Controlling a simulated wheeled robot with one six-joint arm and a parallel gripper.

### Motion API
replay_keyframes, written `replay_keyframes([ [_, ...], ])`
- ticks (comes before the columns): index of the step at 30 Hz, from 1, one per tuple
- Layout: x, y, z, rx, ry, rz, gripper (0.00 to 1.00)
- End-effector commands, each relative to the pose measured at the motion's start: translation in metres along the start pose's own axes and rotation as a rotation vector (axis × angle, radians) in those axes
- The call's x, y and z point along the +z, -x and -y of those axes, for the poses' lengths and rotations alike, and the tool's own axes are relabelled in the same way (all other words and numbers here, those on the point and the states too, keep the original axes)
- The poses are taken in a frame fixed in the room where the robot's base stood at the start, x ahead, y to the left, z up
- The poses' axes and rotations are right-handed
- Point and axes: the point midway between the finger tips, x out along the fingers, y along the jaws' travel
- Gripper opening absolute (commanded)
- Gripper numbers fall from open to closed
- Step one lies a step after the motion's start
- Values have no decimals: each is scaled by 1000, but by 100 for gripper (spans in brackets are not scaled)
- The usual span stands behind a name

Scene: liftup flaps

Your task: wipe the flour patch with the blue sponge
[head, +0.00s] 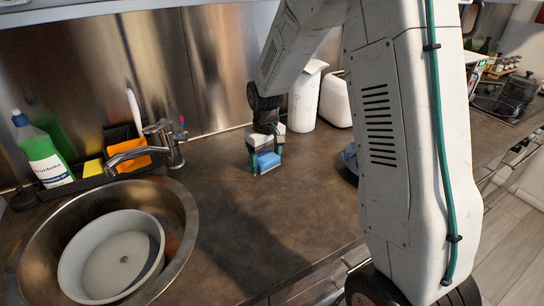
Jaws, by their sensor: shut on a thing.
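The blue sponge (267,162) is at the back middle of the counter, right of the sink. My gripper (265,151) points down and is shut on the sponge. The sponge is at or just above the counter top; I cannot tell whether it touches. I cannot make out a flour patch; part of the counter is hidden behind my arm.
The round sink (186,210) holds a white bowl (100,265), with a tap (150,147) behind it. A green-white bottle (42,152) stands left. A white canister (304,100) stands behind my gripper. The counter (265,215) in front is clear.

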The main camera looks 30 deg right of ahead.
Motion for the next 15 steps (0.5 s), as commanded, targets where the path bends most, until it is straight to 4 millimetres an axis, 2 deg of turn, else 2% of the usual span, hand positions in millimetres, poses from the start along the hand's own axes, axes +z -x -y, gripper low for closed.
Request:
replay_keyframes([
  [7,-2,0,10,0,2,1,47],
  [15,-7,2,33,0,2,0,47],
])
